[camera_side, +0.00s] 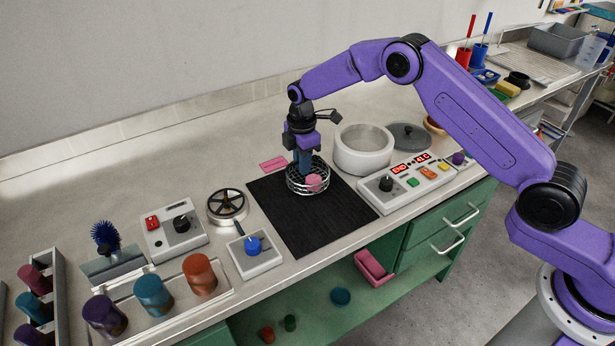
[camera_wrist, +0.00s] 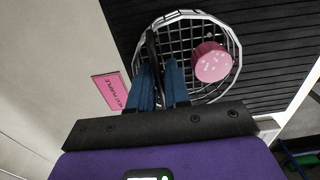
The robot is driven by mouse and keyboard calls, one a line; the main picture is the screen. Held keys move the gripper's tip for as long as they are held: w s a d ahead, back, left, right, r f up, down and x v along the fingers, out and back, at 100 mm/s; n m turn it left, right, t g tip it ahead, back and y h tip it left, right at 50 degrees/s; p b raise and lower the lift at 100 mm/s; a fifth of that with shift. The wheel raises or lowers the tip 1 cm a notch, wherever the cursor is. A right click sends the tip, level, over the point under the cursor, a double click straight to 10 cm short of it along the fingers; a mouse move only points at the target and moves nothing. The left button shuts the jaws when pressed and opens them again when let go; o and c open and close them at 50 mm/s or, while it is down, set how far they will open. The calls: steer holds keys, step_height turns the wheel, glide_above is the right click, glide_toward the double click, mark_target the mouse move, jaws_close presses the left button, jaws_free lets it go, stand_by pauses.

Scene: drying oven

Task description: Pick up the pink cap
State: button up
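The pink cap (camera_wrist: 211,62) is a short round piece with pale specks on its top. It sits inside the round wire basket (camera_wrist: 233,40), towards the right side in the wrist view. In the side view, the cap (camera_side: 314,181) shows through the basket (camera_side: 291,183), which stands on the black mat. My gripper (camera_wrist: 160,68) points down over the basket, left of the cap in the wrist view and not around it. A dark upright bar runs between its two blue fingers; whether they grip it is unclear. The fingers (camera_side: 304,168) also show in the side view.
A pink label (camera_wrist: 113,93) lies beside the mat (camera_side: 330,215). A white round pot (camera_side: 362,160) and a control box (camera_side: 415,185) stand right of the basket. A fan-like round device (camera_side: 227,205) and a small tray (camera_side: 255,262) with a blue knob stand left.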

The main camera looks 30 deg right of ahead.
jaws_close()
